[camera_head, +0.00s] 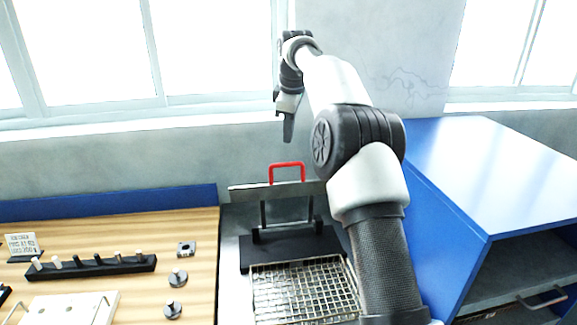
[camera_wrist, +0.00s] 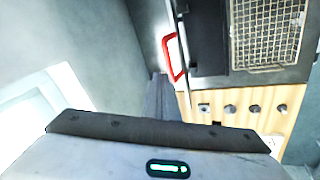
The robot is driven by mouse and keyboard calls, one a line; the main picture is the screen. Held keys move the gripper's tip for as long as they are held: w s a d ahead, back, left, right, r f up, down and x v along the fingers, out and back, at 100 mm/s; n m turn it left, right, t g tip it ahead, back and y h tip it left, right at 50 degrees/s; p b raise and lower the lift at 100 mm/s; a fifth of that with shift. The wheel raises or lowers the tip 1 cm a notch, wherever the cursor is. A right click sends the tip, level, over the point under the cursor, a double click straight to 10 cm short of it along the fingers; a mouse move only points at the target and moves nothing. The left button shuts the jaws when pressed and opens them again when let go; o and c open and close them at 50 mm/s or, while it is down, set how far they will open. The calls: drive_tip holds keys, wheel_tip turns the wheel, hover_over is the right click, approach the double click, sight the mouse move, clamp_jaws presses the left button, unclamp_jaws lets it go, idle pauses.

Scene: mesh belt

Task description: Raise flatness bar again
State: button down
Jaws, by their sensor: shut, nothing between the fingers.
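The flatness bar (camera_head: 240,194) is a grey metal bar lying level across two upright posts, above a black base behind the mesh. Its red U-shaped handle (camera_head: 287,164) stands up from its top edge; the handle also shows in the wrist view (camera_wrist: 171,57). My gripper (camera_head: 288,138) is above the handle, fingers pointing down, apart from it. It is shut with nothing in it. My arm hides the right end of the bar in the head view.
The mesh belt (camera_head: 305,290) lies in front of the bar. A wooden bench (camera_head: 195,240) at left holds a black peg rack (camera_head: 92,267), small round parts and a white plate (camera_head: 70,308). A blue cabinet (camera_head: 490,180) stands close at right. The wall and windows are behind.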

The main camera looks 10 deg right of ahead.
drive_tip(key=s+r+m+t+b, duration=0.1)
drive_tip(key=s+m+t+b, duration=0.15)
drive_tip(key=m, duration=0.25)
drive_tip(key=m+t+b, duration=0.2)
drive_tip(key=m+b, duration=0.3)
drive_tip(key=m, duration=0.3)
approach(286, 165)
drive_tip(key=x, duration=0.6)
drive_tip(key=shift+w, duration=0.15)
